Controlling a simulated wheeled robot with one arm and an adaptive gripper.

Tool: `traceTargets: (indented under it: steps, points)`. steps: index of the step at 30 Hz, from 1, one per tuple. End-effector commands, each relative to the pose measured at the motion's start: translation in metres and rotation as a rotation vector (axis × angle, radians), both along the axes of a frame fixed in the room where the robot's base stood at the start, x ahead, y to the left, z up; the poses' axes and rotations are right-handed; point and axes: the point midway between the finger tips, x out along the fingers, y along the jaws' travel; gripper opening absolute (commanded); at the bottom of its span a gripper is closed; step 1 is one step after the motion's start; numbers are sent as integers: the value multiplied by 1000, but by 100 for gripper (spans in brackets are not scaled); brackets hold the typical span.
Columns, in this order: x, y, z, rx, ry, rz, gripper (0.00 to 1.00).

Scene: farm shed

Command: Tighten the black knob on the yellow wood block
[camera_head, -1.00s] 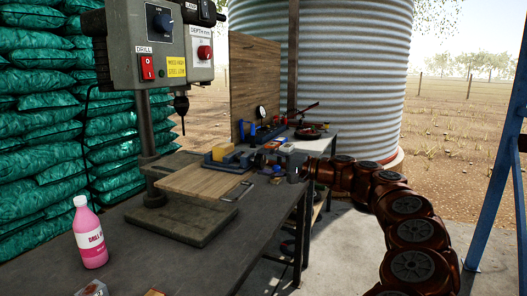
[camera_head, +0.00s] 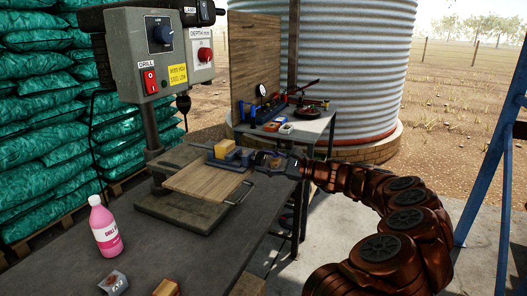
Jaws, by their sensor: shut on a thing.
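The yellow wood block (camera_head: 225,149) sits in a blue vise (camera_head: 229,161) at the back of the wooden board on the drill press table. My gripper (camera_head: 259,159) reaches in from the right to the right side of the vise and block. It is shut on the black knob there. The knob itself is mostly hidden by the fingers and too small to make out clearly.
The drill press (camera_head: 165,50) stands over the board (camera_head: 206,180), with its chuck left of the block. A pink bottle (camera_head: 105,230) and small boxes stand on the near bench. A second table (camera_head: 310,127) with tools is behind my gripper.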

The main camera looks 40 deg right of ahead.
Motion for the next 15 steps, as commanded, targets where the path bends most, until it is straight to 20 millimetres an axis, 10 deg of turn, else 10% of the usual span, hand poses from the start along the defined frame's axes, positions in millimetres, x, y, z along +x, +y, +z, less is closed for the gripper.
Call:
traceTargets:
  steps: [15]
  points:
    - [0,0,5,285,171,-1,7]
